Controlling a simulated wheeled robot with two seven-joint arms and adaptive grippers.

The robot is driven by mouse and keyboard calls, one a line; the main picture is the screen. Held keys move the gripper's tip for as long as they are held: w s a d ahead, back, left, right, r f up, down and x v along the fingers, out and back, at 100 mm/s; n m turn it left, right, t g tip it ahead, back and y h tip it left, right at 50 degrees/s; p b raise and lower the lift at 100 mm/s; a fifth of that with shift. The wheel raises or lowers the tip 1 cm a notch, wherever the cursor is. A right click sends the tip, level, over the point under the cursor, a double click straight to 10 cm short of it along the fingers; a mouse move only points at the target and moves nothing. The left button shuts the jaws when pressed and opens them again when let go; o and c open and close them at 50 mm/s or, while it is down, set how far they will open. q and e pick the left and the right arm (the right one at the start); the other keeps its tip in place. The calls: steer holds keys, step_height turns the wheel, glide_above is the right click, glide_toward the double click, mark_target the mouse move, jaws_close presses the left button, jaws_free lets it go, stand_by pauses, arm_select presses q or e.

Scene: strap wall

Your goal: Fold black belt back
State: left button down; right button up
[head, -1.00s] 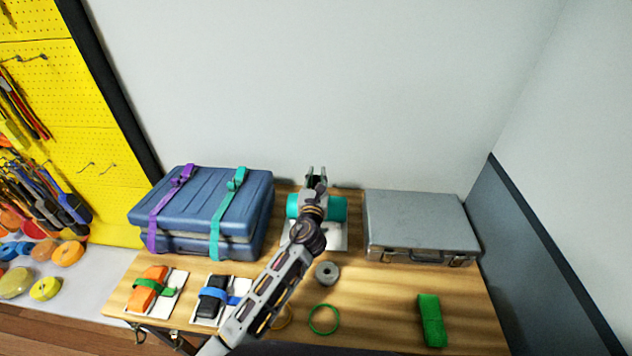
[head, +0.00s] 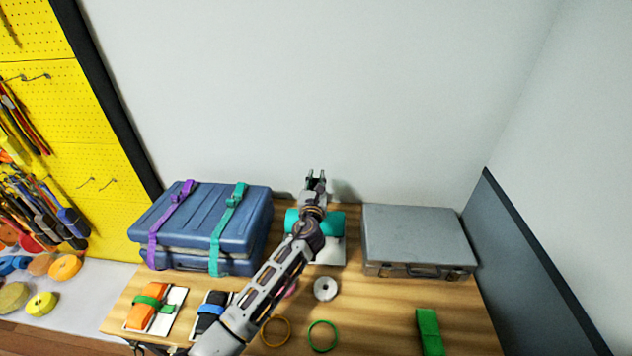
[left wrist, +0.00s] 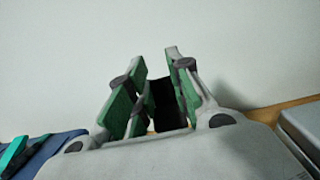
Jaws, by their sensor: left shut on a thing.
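My left gripper (head: 316,177) is above and beyond a teal roll (head: 336,222), which lies on a white plate (head: 332,254) at the back middle of the table. In the left wrist view its green-padded fingers (left wrist: 152,98) are shut on a black strip, the black belt (left wrist: 168,108), which shows dark between them. Most of the belt is hidden by the fingers and my wrist. My left arm also covers part of the roll and plate. My right gripper is not in view.
A blue case (head: 205,225) with purple and teal straps stands left, a grey case (head: 417,238) right. In front are orange (head: 145,312) and black (head: 212,312) strapped blocks, a grey ring (head: 325,289), a green ring (head: 322,336) and a green block (head: 429,330). The wall is close behind.

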arm_select(q)
steer(key=c, duration=1.3)
jaws_free()
steer(key=shift+f, duration=0.1)
steer(key=shift+o, duration=0.2)
steer(key=shift+s, duration=0.1)
steer(key=s, duration=1.1)
steer(key=shift+s, duration=0.35)
steer(key=shift+s, duration=0.1)
